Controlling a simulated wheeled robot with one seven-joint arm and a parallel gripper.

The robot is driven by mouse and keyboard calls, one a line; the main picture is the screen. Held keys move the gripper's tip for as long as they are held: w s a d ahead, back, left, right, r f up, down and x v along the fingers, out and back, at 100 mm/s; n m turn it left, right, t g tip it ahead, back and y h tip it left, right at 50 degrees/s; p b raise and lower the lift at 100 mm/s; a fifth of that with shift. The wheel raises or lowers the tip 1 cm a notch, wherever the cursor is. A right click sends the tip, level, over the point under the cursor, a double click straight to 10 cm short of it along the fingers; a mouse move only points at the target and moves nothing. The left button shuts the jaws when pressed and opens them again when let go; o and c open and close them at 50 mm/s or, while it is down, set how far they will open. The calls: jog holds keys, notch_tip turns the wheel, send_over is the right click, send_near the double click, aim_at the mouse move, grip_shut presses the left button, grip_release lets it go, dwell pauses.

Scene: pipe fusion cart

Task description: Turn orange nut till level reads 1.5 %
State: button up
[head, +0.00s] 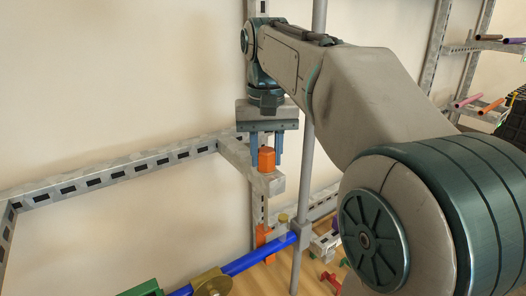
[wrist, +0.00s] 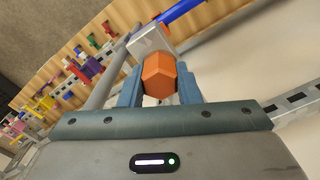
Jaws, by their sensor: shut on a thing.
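The orange nut (head: 266,160) stands upright on the end of a short grey bracket arm (head: 267,184) that juts from the wall rail. My gripper (head: 267,152) points down over it, with one blue finger on each side. In the wrist view the hexagonal orange nut (wrist: 158,76) sits between the two blue fingertips of my gripper (wrist: 159,85), which are shut on it. I cannot make out any level or its reading in either view.
A blue pipe (head: 262,254) runs below the bracket through a brass-coloured fitting (head: 211,283). A grey vertical pole (head: 307,190) stands close to the right of the nut. Slotted rails (head: 110,170) line the wall. Coloured pegs (wrist: 87,66) fill a wooden board.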

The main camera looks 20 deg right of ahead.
aim_at(265, 150)
jog(key=n+p, duration=0.2)
jog(key=n, duration=0.4)
jog(key=shift+r+n, duration=0.1)
jog(key=shift+n, duration=0.2)
jog(key=n+p, duration=0.1)
jog(key=n, duration=0.5)
jog(key=shift+a+n, duration=0.1)
jog(key=shift+n, duration=0.2)
jog(key=shift+p, duration=0.3)
jog(key=o, duration=1)
jog(key=shift+s+a, duration=0.1)
jog(key=shift+a, duration=0.05)
notch_tip(265, 150, up, 7)
jog(key=shift+r, duration=0.2)
